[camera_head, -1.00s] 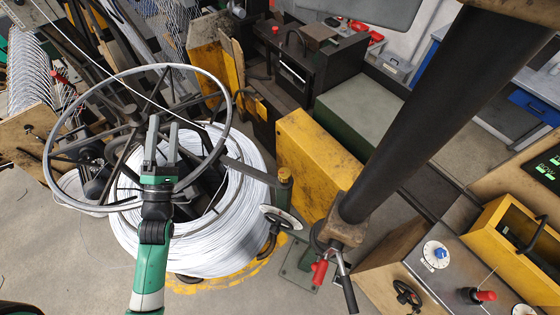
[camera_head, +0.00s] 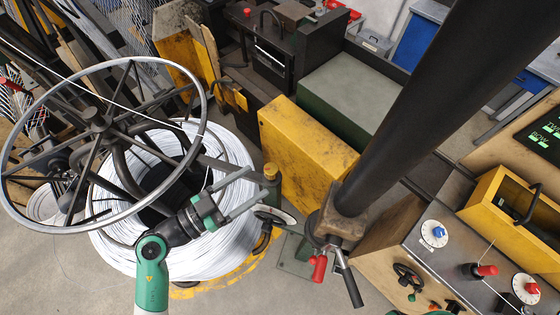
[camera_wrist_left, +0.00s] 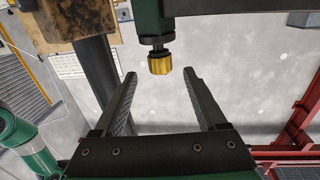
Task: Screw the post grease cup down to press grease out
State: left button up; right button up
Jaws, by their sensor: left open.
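The grease cup (camera_head: 271,172) is a small brass-coloured cap on a short post, right of the wire coil in the head view. In the left wrist view the knurled brass cup (camera_wrist_left: 161,64) sits on a dark fitting. My left gripper (camera_head: 253,184) is open and empty, its fingers pointing right toward the cup. In the wrist view the cup shows in line with the gap between the fingertips (camera_wrist_left: 160,75), apparently beyond them; the fingers do not visibly touch it. My right gripper is not in view.
A large spoked wheel (camera_head: 97,123) stands above the white wire coil (camera_head: 110,250) at left. A yellow box (camera_head: 300,145) and a thick black column (camera_head: 400,120) stand to the right.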

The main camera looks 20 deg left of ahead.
aim_at(277, 166)
pick_arm(q)
jog(key=x, duration=0.9)
jog(key=shift+w+b, duration=0.2)
jog(key=shift+b, duration=0.1)
jog(key=shift+d, duration=0.1)
grip_shut()
